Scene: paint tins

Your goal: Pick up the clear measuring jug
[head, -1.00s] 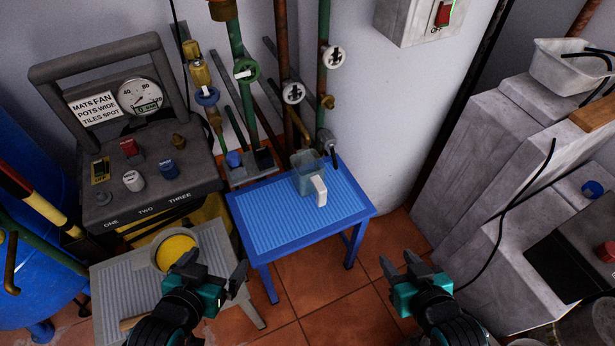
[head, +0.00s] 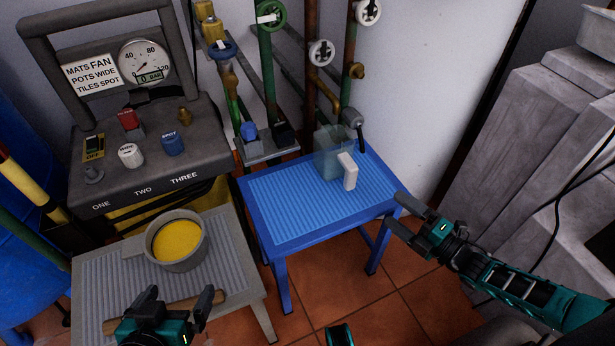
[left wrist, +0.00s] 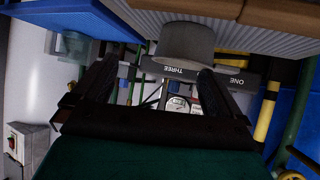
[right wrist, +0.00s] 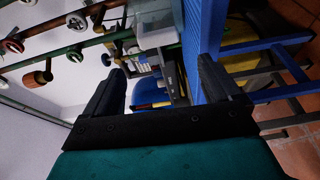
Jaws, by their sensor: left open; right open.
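The clear measuring jug (head: 331,158) stands upright near the back of the blue table (head: 290,218), its white handle facing front right. In the right wrist view the jug (right wrist: 152,14) shows at the top, with its pale handle, beyond the fingers. My right gripper (head: 397,211) is open and empty by the table's right front corner, apart from the jug. My left gripper (head: 180,297) is open and empty at the front of the grey table, well away from the jug.
A grey pot of yellow paint (head: 178,241) and a wooden strip (head: 200,299) are on the grey table (head: 105,275). Pipes with valves (head: 320,53) rise behind the jug. A control box (head: 150,170) is at left. The blue table's front is clear.

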